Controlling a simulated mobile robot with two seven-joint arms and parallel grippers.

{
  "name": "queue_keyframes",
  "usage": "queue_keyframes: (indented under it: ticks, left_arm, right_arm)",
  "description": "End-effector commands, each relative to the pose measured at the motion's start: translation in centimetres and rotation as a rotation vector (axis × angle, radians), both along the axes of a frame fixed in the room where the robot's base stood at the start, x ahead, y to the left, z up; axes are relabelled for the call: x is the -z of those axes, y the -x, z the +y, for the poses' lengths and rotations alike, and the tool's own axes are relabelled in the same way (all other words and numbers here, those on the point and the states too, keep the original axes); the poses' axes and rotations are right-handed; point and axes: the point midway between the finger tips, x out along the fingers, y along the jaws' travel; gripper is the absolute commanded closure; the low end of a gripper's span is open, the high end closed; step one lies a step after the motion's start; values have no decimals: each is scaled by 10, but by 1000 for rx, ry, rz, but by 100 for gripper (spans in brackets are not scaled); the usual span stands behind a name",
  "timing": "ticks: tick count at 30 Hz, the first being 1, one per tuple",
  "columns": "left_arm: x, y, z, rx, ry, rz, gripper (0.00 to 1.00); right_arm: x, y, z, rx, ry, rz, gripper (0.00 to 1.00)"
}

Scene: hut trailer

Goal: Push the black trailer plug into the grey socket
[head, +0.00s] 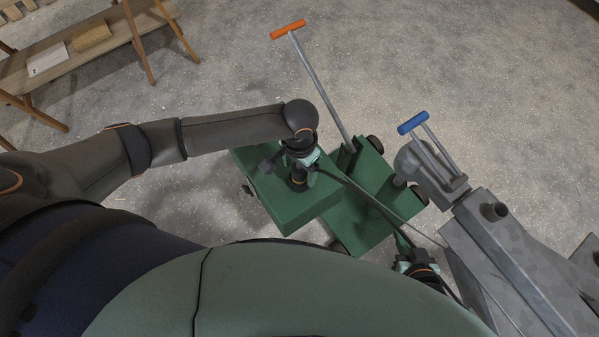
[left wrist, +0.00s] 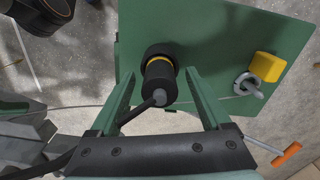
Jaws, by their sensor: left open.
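The black trailer plug (left wrist: 158,88), with a yellow ring and a cable at its rear, stands between my left gripper's fingers in the left wrist view. Its front end meets a dark round collar (left wrist: 160,52) on the green panel, which appears to be the socket. I cannot tell how deep it sits. My left gripper (left wrist: 160,80) is open around the plug, with a gap on both sides. In the head view my left gripper (head: 300,168) is above the green box, partly hiding the plug (head: 298,184). My right gripper (head: 403,243) is low beside the trailer, partly hidden.
The green trolley (head: 372,195) carries an orange-handled bar (head: 288,29). A grey drawbar (head: 510,250) with a blue handle (head: 412,122) lies to the right. A yellow block (left wrist: 266,66) and a grey fitting are beside the plug. A wooden bench (head: 85,48) stands far left.

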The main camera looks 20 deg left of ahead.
Motion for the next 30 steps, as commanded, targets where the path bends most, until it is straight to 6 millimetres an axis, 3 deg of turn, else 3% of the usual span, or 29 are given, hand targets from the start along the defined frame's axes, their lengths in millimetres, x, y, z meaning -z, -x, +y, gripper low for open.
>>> queue_keyframes:
  ticks: [2,23,30]
  left_arm:
    - [0,0,0,0,1,0,21]
    - [-1,0,0,0,1,0,100]
    - [-1,0,0,0,1,0,100]
  right_arm:
    - [-2,-1,1,0,-2,-5,100]
    - [3,1,0,-1,0,4,100]
    - [2,1,0,0,1,3,100]
